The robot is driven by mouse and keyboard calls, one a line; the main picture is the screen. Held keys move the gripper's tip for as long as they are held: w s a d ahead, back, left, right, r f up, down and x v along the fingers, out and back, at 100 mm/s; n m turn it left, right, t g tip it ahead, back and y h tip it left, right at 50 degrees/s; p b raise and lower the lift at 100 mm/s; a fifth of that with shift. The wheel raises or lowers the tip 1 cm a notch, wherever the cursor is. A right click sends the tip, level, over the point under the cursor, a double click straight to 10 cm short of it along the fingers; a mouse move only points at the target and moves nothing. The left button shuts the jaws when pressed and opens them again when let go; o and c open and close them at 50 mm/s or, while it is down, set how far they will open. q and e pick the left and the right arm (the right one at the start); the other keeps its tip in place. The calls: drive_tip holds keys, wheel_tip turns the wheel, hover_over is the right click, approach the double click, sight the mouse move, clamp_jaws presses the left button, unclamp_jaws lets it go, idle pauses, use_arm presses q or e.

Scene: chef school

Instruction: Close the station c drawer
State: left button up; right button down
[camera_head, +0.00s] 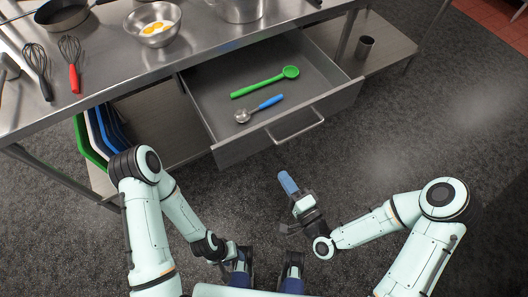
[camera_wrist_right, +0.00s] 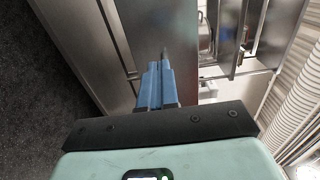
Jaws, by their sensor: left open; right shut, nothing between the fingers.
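The station c drawer (camera_head: 208,108) is pulled out from under the steel worktable. Its front panel carries a bar handle (camera_head: 297,131) facing my arms. A green spoon (camera_head: 264,83) and a blue-handled scoop (camera_head: 258,109) lie inside it. My right gripper (camera_head: 287,182) is in front of the drawer, below the handle in the head view, and apart from it. Its blue fingers are together and empty, and they also show in the right wrist view (camera_wrist_right: 156,84). My left gripper (camera_head: 230,262) is low in the head view, away from the drawer. It is open, with its fingertips hard to make out.
The steel worktable (camera_head: 110,80) holds whisks, a pan, a bowl of eggs (camera_head: 153,24) and a pot. Coloured boards (camera_head: 98,135) stand on the lower shelf at left. Dark floor before the drawer is clear.

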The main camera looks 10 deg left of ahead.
sight(259, 141)
use_arm(q)
drive_tip(key=shift+w+f+b, duration=0.25)
drive_tip(key=shift+f+b, duration=0.35)
drive_tip(key=shift+f, duration=0.3)
use_arm(e)
drive_tip(key=x, duration=1.2)
drive_tip(key=shift+w+a, duration=0.1)
drive_tip(key=shift+a, duration=0.05)
